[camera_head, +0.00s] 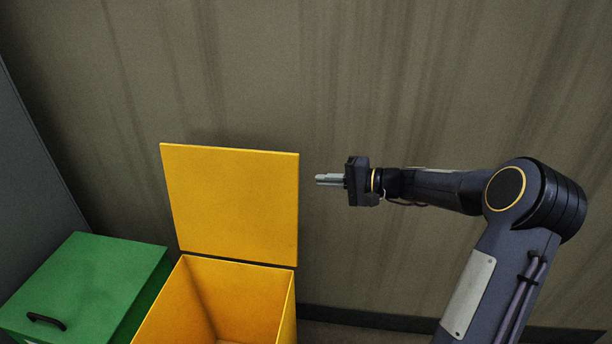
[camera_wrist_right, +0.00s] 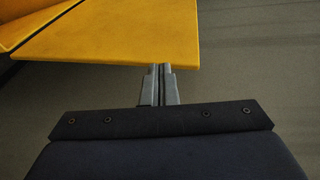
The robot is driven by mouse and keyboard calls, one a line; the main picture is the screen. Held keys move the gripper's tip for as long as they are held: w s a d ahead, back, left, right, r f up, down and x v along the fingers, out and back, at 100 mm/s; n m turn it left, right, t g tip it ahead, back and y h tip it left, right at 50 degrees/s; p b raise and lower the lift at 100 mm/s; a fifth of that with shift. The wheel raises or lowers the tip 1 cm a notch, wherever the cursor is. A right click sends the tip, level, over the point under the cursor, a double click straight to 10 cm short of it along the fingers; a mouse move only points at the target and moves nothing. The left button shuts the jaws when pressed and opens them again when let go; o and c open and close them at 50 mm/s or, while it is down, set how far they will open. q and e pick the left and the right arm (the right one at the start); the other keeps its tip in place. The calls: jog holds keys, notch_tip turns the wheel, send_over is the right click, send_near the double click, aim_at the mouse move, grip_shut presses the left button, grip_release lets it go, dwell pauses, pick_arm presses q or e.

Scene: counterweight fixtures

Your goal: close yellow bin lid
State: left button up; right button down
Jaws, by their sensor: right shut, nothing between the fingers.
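The yellow bin (camera_head: 294,318) stands at the bottom centre of the head view, its top open and its inside showing empty where visible. Its yellow lid (camera_head: 232,203) stands raised, almost upright, at the bin's back edge. My right gripper (camera_head: 319,180) is shut and empty, just right of the lid's right edge and level with its upper part. In the right wrist view the shut fingers (camera_wrist_right: 160,72) point at the lid (camera_wrist_right: 120,35), and their tips meet its edge in the picture. I cannot tell whether they touch it. My left gripper is not in view.
A green bin with a closed lid (camera_head: 85,284) and a black handle (camera_head: 46,321) stands left of the yellow bin. A brown wall (camera_head: 420,80) rises behind the bins. A grey panel (camera_head: 25,170) is at the far left. The space above the yellow bin is clear.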

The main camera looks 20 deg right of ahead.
jog(key=w+d+f+m+t, duration=0.2)
jog(key=w+d+f+t, duration=0.1)
jog(key=d, duration=0.3)
jog(key=p+x, duration=0.3)
jog(key=x, duration=0.7)
jog(key=s, duration=0.1)
jog(key=s+a, duration=0.1)
jog(key=s, duration=0.1)
jog(key=shift+s+a+r+h, duration=0.1)
jog(key=shift+a+r+h, duration=0.2)
jog(key=shift+a+r, duration=0.1)
